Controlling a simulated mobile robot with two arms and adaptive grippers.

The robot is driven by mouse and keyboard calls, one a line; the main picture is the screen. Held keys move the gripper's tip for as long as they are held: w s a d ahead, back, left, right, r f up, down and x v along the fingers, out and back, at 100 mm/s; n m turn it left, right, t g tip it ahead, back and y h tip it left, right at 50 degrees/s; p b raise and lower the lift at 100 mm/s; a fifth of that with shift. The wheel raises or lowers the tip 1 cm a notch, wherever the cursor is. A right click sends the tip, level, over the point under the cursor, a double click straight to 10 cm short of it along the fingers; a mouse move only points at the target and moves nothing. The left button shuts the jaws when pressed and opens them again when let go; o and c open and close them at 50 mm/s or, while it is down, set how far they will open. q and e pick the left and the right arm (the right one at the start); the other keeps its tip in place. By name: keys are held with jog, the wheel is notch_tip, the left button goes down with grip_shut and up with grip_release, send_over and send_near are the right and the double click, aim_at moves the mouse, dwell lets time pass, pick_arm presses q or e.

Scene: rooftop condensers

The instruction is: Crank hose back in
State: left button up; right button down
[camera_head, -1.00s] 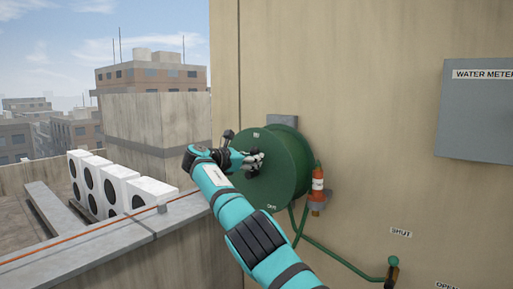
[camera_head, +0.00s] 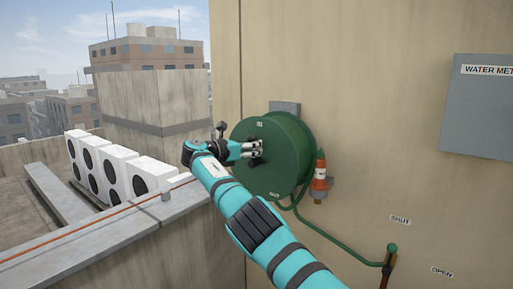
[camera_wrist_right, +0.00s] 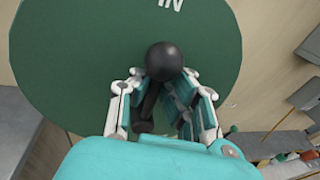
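A green hose reel (camera_head: 258,180) with a round face marked IN at the top and OUT at the bottom is mounted on the beige wall. My right gripper (camera_head: 260,148) is at the reel face, near its middle. In the right wrist view, a black ball knob (camera_wrist_right: 163,61) on a dark crank piece (camera_wrist_right: 147,108) lies between the two fingertips of my right gripper (camera_wrist_right: 163,76). Whether the fingers press on it cannot be made out. The green hose (camera_head: 335,243) runs from the reel down to the right. My left gripper is not in view.
An orange-and-white nozzle (camera_head: 319,180) sits in a holder right of the reel. A valve lever (camera_head: 389,262) stands lower right, near SHUT and OPEN labels. A grey water meter box (camera_head: 480,110) is on the wall. A parapet (camera_head: 110,238) and white condensers (camera_head: 118,170) are left.

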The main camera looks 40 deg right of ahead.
jog(key=shift+w+a, duration=0.25)
jog(key=c, duration=1)
grip_release()
jog(key=shift+w+a+r, duration=0.15)
jog(key=shift+w+a, duration=0.15)
jog(key=shift+a, duration=0.15)
jog(key=shift+s+d, duration=0.2)
jog(key=a+r, duration=0.1)
jog(key=a, duration=1.1)
jog(key=shift+w+r, duration=0.15)
jog(key=shift+w, duration=0.25)
